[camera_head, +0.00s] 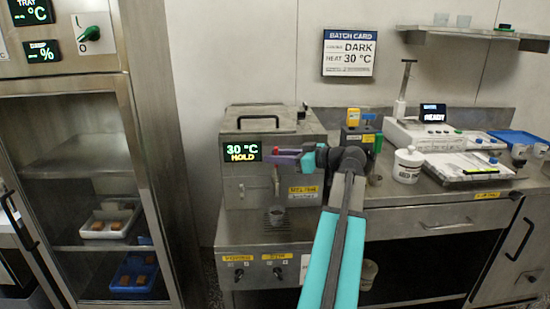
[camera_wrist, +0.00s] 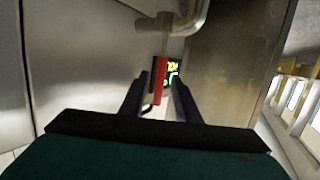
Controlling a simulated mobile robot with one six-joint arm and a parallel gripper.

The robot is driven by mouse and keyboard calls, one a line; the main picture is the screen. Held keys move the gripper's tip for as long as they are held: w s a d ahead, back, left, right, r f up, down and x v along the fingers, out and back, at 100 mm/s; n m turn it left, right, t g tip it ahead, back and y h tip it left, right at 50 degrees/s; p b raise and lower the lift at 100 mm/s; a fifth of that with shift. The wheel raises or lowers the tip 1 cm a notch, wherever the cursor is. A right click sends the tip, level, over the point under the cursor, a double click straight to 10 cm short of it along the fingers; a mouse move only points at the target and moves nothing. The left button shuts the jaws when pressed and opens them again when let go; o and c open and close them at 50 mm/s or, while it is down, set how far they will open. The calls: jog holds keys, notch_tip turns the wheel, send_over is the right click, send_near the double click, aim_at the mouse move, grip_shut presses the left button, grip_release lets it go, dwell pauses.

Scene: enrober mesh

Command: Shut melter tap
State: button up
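The melter (camera_head: 270,130) is a steel box with a display reading 30 °C HOLD. In the wrist view, the red tap lever (camera_wrist: 160,82) hangs from a metal fitting (camera_wrist: 180,28). My gripper's dark fingers (camera_wrist: 161,95) stand apart on either side of the lever. A narrow gap shows on its right; contact on the left is unclear.
A glass-fronted cabinet (camera_head: 145,130) stands at the left. Right of the melter, the steel bench (camera_head: 400,200) carries a white tub (camera_head: 407,165), a scale (camera_head: 425,132) and a tray (camera_head: 465,170). A batch card (camera_head: 348,53) is on the wall.

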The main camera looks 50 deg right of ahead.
jog(key=v, duration=1.3)
jog(key=shift+s, duration=0.2)
